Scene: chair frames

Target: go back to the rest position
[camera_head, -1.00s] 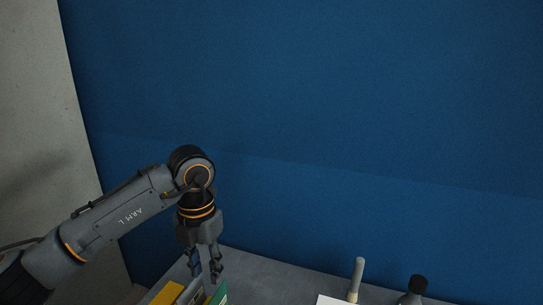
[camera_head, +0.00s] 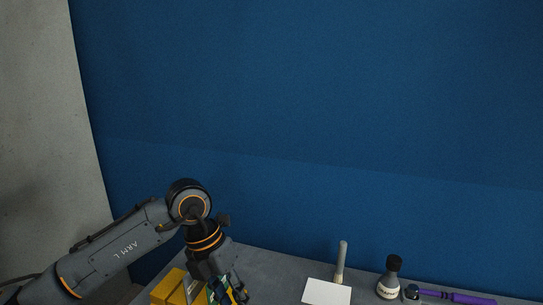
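My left gripper (camera_head: 236,291) is low in the head view, over the left part of the grey table (camera_head: 270,270). It is tilted, with its fingers pointing down and to the right. A green item (camera_head: 213,294) shows just beside and behind its fingers. I cannot tell whether the fingers touch it or how far apart they are. My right gripper is not in view.
Yellow boxes (camera_head: 170,287) stand at the table's left. To the right are a white card (camera_head: 327,292), an upright pale stick (camera_head: 341,262), a black-capped bottle (camera_head: 390,278), a small dark-topped item (camera_head: 411,292) and a purple object (camera_head: 458,297). A blue wall (camera_head: 320,120) stands behind.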

